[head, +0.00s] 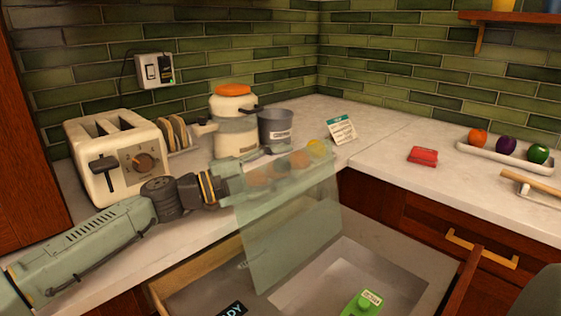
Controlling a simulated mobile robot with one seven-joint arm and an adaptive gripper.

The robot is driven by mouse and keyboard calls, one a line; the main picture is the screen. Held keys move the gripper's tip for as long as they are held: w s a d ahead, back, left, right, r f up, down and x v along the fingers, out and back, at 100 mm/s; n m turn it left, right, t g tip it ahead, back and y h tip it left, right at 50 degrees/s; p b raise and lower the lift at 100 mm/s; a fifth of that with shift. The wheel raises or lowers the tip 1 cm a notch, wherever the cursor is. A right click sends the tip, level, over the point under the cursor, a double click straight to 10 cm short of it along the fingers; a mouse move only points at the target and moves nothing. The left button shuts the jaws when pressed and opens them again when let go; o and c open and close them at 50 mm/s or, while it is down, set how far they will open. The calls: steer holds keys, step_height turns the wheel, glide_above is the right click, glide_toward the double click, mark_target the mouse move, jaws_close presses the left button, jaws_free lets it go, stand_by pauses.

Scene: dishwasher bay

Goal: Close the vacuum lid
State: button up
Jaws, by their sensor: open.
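The vacuum lid is a clear, greenish panel (290,235) that stands raised and tilted over the open drawer (220,270) at the bottom. Its lower part reaches down into the drawer. My arm comes in from the left, and my gripper (245,183) is at the upper left part of the lid, over the counter edge. The gripper is open and I see nothing held in it. Its fingers blend with the clear panel, so I cannot tell whether they touch it or which side they are on.
A toaster (115,160), a cream jar with an orange lid (233,120) and a grey pot (276,128) stand behind my arm. A red box (423,156) and a produce tray (510,161) are at right.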

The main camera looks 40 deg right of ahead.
steer(key=shift+d, duration=0.1)
steer(key=shift+c, duration=0.3)
steer(key=shift+s, duration=0.1)
steer(key=c, duration=0.5)
steer(key=shift+s+f, duration=0.1)
steer(key=shift+f, duration=0.05)
jaws_close()
